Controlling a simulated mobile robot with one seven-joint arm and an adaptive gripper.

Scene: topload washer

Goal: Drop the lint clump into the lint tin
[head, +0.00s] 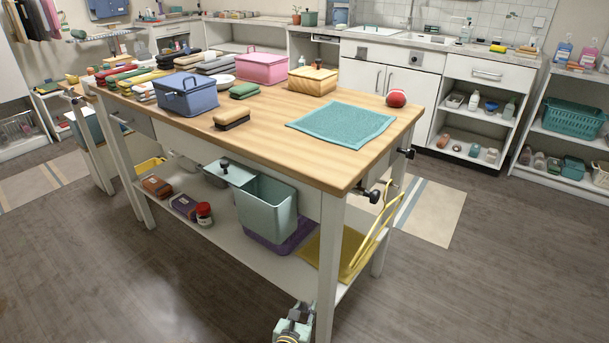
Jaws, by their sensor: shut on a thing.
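My gripper (297,316) shows only in part at the bottom edge, low in front of the worktable's near leg. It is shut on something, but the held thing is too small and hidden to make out. I cannot pick out the lint clump. A pale green open-topped bin (266,208) stands on the table's lower shelf, with a pale green lid with a dark knob (228,173) beside its rim at left. It may be the lint tin, but I cannot tell. My gripper is apart from it, nearer the camera.
The wooden worktable (270,125) holds a blue lidded box (186,97), pink box (262,68), wooden box (312,80), brush (231,119), teal cloth (341,124) and red ball (396,98). A yellow hoop (371,240) stands at the shelf's right end. The near floor is clear.

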